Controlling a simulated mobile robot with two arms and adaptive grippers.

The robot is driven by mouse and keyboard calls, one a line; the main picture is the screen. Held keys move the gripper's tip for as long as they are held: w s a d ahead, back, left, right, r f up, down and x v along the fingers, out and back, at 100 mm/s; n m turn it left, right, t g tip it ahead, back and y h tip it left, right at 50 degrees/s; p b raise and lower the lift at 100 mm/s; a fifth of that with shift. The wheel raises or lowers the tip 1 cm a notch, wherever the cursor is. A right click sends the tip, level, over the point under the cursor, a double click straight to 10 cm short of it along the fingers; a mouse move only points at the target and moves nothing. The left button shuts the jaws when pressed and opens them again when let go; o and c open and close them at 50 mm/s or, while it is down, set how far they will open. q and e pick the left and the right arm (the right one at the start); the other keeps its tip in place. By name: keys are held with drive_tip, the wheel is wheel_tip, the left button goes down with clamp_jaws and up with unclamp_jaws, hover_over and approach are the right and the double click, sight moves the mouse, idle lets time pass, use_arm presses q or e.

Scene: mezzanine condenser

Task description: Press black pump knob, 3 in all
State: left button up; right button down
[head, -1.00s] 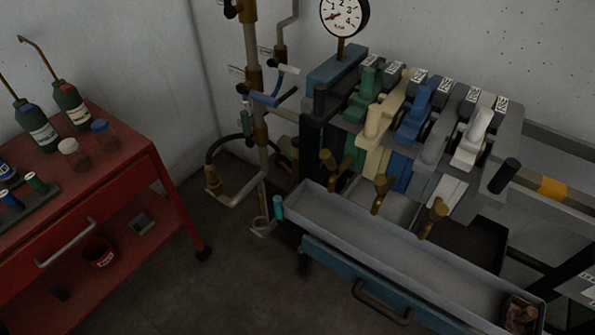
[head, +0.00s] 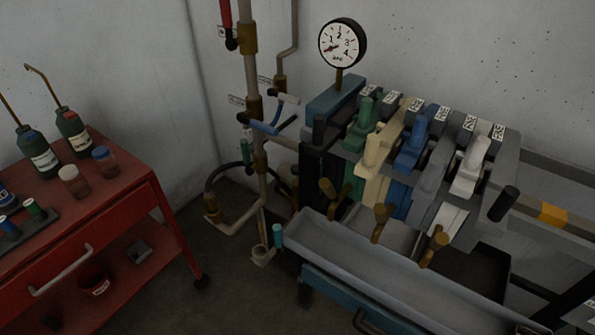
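No part labelled as a pump shows clearly, so I cannot tell which black part is the pump knob. Another black cylindrical knob (head: 503,204) sticks up at the right end of the bank. Neither of my grippers is in view, and nothing touches these knobs.
A round dial gauge (head: 342,43) stands above the bank. Green, cream, blue and grey levers (head: 412,145) fill it. A grey trough (head: 390,265) with brass taps above it runs along the front. A red cart (head: 130,195) with bottles stands left.

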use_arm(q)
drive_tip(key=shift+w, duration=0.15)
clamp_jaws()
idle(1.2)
